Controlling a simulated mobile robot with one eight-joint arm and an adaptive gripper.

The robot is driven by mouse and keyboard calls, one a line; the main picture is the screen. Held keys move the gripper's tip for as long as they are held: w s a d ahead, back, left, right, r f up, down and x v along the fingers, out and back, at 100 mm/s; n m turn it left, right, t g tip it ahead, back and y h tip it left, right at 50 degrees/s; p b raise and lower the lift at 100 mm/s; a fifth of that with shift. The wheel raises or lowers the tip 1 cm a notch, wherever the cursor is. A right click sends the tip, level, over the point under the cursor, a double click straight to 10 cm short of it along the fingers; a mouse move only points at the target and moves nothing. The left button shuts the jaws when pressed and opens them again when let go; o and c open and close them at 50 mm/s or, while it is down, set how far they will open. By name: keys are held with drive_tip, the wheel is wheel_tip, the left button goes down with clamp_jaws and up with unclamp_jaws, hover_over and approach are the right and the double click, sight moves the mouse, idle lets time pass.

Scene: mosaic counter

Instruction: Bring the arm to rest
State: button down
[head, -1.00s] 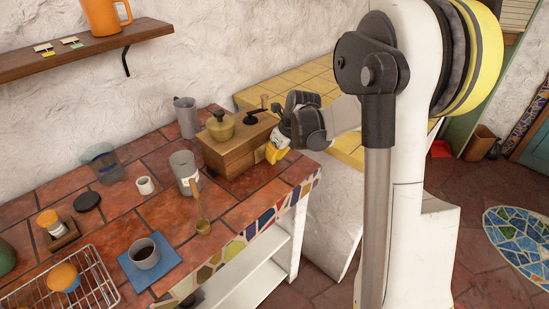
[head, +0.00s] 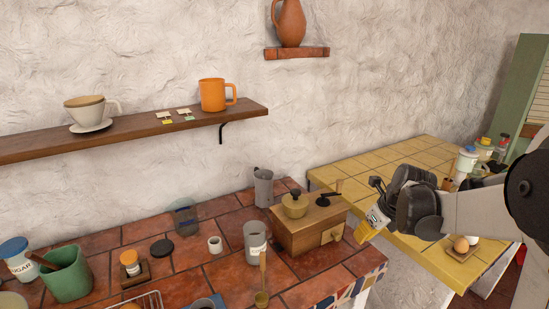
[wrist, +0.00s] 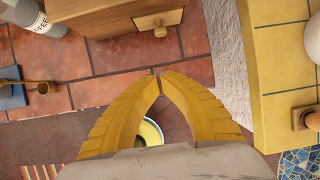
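My gripper (head: 366,232) is in the head view at the right, in front of the wall-side corner between the red counter and the yellow counter. In the wrist view my gripper (wrist: 158,75) shows two yellow fingers with their tips meeting and nothing between the tips. My arm reaches in from the right edge of the head view. The wooden grinder box (head: 305,226) stands just left of the gripper, apart from it. Its drawer front and knob show in the wrist view (wrist: 160,24), beyond the fingertips.
The red tiled counter (head: 215,280) holds a grey canister (head: 257,243), a wooden spoon (head: 262,285), a white cup (head: 215,244) and a green pot (head: 67,274). The yellow tiled counter (head: 400,160) lies right, with an egg (head: 461,245) at its front. A shelf (head: 140,127) hangs above.

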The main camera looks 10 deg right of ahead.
drive_tip(key=s+a+r+n+t, duration=0.1)
drive_tip(key=s+a+n, duration=0.4)
drive_tip(key=n, duration=0.5)
drive_tip(key=s+a+r+n+h, duration=0.1)
drive_tip(key=s+a+r+n, duration=0.2)
drive_tip(key=s+a+n, duration=0.2)
drive_tip(key=s+a+r+n+t, duration=0.1)
drive_tip(key=s+a+n, duration=0.4)
drive_tip(key=s+n, duration=0.5)
drive_tip(key=shift+a+r+n+t, duration=0.3)
drive_tip(key=shift+r+n, duration=0.55)
drive_tip(key=shift+n, duration=2.45)
drive_tip(key=shift+s, duration=0.1)
